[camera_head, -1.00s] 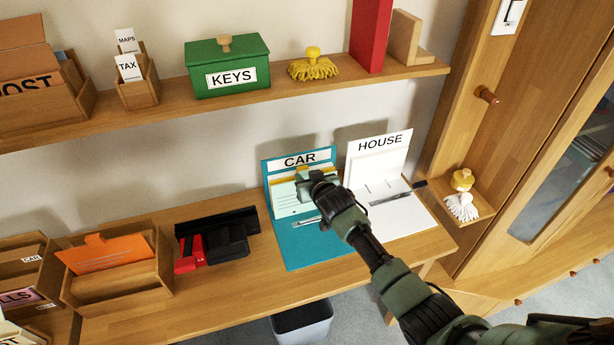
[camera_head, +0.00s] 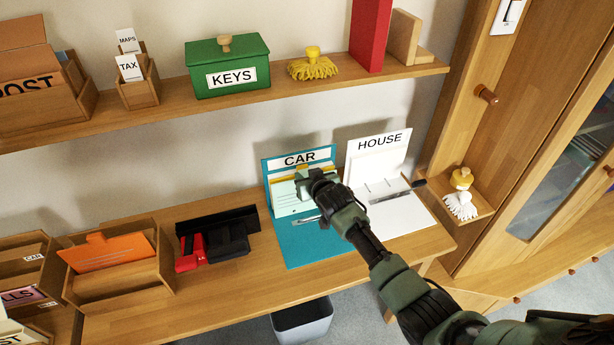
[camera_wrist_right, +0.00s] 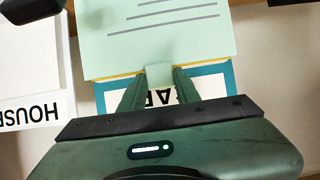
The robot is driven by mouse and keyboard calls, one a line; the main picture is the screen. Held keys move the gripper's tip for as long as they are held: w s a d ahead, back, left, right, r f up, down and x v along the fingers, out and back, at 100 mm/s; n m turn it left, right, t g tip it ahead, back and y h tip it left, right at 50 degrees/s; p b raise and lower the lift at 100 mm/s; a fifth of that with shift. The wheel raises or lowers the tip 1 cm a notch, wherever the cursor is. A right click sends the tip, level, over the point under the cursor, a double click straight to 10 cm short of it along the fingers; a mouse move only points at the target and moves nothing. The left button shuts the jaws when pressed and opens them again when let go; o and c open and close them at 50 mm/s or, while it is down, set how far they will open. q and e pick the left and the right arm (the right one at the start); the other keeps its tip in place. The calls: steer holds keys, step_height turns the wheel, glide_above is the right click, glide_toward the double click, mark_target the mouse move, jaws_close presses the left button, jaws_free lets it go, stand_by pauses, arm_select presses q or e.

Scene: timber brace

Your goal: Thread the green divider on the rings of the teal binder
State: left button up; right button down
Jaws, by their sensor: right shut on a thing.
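The teal binder (camera_head: 305,245) lies open on the desk, its upright cover labelled CAR against the wall. My right gripper (camera_head: 304,182) is shut on the tab of the pale green divider (camera_head: 287,202), a sheet with grey lines. The divider stands in front of the CAR cover, above the binder's metal ring bar (camera_head: 304,220). In the right wrist view, the fingers (camera_wrist_right: 158,77) pinch the tab, and the divider (camera_wrist_right: 150,45) has a yellow edge showing behind it. I cannot tell whether its holes meet the rings. My left gripper is out of view.
A white HOUSE binder (camera_head: 395,215) lies open just right of the teal one. A black and red hole punch (camera_head: 215,245) sits to the left, then a wooden tray (camera_head: 120,285) with an orange card. A shelf (camera_head: 165,110) runs above.

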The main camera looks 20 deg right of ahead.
steer(key=shift+f, duration=0.1)
steer(key=c, duration=0.9)
jaws_free()
steer(key=shift+c, duration=0.2)
steer(key=o, duration=0.5)
step_height(320, 180, up, 8)
steer(key=p, duration=0.7)
steer(key=shift+p, duration=0.35)
